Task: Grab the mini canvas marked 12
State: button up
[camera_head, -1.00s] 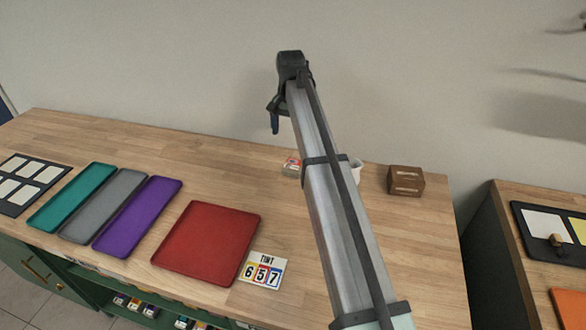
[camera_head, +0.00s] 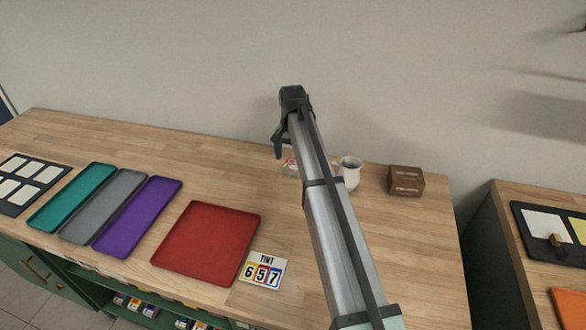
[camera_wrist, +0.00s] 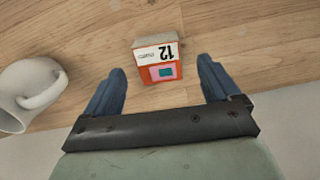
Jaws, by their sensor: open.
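The mini canvas marked 12 (camera_wrist: 157,62) is a small block with an orange-red face, a pink and teal square and a white label reading 12, upside down in the wrist view. It rests on the wooden counter. In the head view the canvas (camera_head: 290,167) shows only in part, near the back of the counter behind my arm. My gripper (camera_wrist: 160,85) is open, with its blue fingers on either side of the canvas in the wrist view and a gap to each. In the head view my gripper (camera_head: 277,152) is above and close to the canvas.
A white mug (camera_head: 349,172) stands just right of the canvas; it also shows at left in the wrist view (camera_wrist: 40,88). A brown box (camera_head: 405,181) is farther right. The wall is close behind.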

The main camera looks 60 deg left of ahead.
aim_at(293, 164)
jog(key=shift+w+f, duration=0.1)
jog(key=shift+f, duration=1.85)
jog(key=shift+c, duration=0.4)
jog(key=c, duration=1)
jog(key=shift+o, duration=0.2)
